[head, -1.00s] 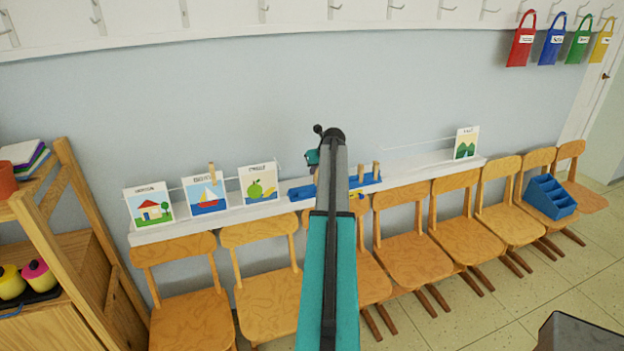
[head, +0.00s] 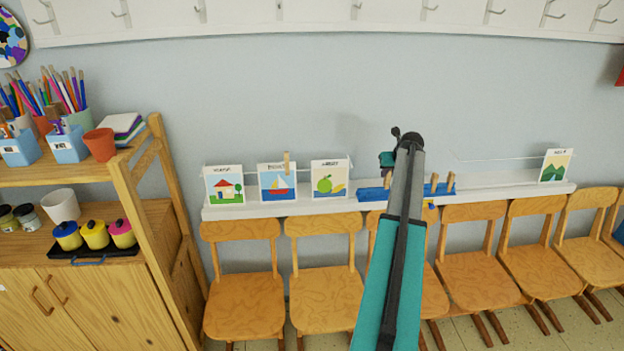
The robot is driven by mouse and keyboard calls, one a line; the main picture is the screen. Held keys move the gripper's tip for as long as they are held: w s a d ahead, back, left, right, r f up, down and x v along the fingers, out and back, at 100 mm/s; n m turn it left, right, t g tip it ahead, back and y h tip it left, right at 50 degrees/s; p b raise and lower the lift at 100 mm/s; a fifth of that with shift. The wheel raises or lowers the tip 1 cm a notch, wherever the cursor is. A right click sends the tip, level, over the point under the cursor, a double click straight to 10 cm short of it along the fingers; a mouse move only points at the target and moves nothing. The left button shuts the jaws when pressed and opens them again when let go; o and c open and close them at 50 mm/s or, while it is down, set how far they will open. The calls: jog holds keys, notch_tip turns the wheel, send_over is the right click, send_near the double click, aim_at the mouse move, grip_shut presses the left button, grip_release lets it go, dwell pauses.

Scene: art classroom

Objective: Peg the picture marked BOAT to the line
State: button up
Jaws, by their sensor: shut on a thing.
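The boat picture (head: 277,187), a white card with a red-and-white sailboat on blue water, stands on the white wall ledge (head: 240,212), between the house picture (head: 224,188) and the apple picture (head: 329,183). A wooden peg (head: 287,164) sits upright at its top edge. The thin line (head: 500,157) runs along the wall above the ledge. My gripper (head: 388,172), partly hidden by my teal arm, is right of the apple picture, above the blue peg tray (head: 372,194). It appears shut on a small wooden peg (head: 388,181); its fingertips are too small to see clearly.
More pegs (head: 450,183) stand in the tray's right part. A mountain picture (head: 556,166) is at the ledge's right end. Wooden chairs (head: 325,290) line the wall below. A wooden shelf (head: 155,190) with pencils and paint pots stands at left. Coat hooks are above.

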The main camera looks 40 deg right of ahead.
jog(key=w+a+r+n+y+b, duration=0.15)
jog(key=w+a, duration=0.45)
jog(key=a, duration=0.7)
jog(key=w+a+r+n+t+y, duration=0.1)
jog(key=w+a+r+n, duration=0.15)
jog(key=w+a, duration=0.75)
jog(key=w+a+r+n+y+b, duration=0.1)
jog(key=w+a+r, duration=0.2)
jog(key=a, duration=1.3)
jog(key=s+a+r+n+y+b, duration=0.1)
jog(key=s+a+n, duration=0.1)
jog(key=a, duration=1.7)
jog(key=s+a+r+n+y+b, duration=0.1)
jog(key=s+a+n+y, duration=0.1)
jog(key=a, duration=1.7)
jog(key=shift+a+r+n+b, duration=0.3)
jog(key=shift+n+b, duration=0.1)
jog(key=shift+n, duration=0.4)
jog(key=shift+s+d, duration=0.1)
jog(key=shift+d, duration=0.1)
